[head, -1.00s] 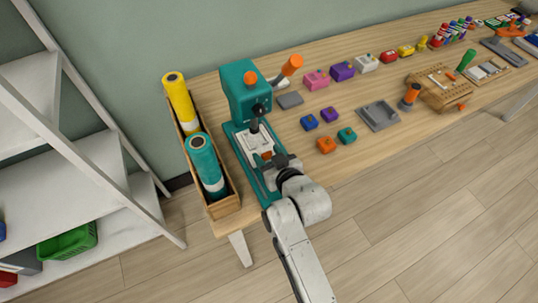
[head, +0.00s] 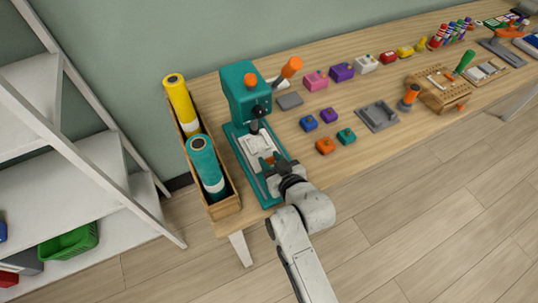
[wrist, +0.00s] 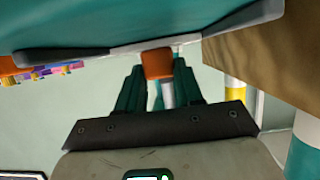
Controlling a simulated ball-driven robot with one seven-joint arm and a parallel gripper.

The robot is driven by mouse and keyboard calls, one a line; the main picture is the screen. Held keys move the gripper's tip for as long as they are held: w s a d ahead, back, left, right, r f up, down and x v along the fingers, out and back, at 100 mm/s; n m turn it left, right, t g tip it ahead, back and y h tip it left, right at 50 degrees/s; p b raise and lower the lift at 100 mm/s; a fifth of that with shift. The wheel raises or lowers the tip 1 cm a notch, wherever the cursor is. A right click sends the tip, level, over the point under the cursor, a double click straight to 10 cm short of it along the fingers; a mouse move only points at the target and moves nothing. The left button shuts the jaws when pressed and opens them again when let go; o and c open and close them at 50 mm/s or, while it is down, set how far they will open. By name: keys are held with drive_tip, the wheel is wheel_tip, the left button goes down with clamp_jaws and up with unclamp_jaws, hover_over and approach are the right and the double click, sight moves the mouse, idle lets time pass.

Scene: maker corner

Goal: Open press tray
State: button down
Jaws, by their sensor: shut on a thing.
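The teal press (head: 238,92) stands at the left end of the table, with an orange-tipped lever (head: 291,67) at its upper right. Its white tray (head: 254,146) lies on the teal base under the press head, with its front edge near my gripper. My gripper (head: 270,162) is shut on the orange tray handle, low over the front of the base. In the wrist view the orange handle (wrist: 157,63) sits between the two dark teal fingers (wrist: 158,88). The fingers partly hide the handle in the head view.
A wooden box (head: 224,208) with yellow and teal rolls stands close at the left of the press. Small coloured blocks (head: 325,145) and a grey tray (head: 378,116) lie to the right. The floor in front of the table is clear.

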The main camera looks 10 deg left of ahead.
drive_tip(key=s+d, duration=0.2)
drive_tip(key=s, duration=0.1)
drive_tip(key=s+d+p, duration=0.1)
drive_tip(key=s+d, duration=0.1)
drive_tip(key=s+d+p, duration=0.1)
drive_tip(key=s+d, duration=0.1)
drive_tip(key=s, duration=0.1)
drive_tip(key=shift+s, duration=0.35)
drive_tip(key=c, duration=0.7)
unclamp_jaws()
drive_tip(key=v, duration=1)
drive_tip(key=shift+s+d+r, duration=0.15)
drive_tip(key=shift+s, duration=0.1)
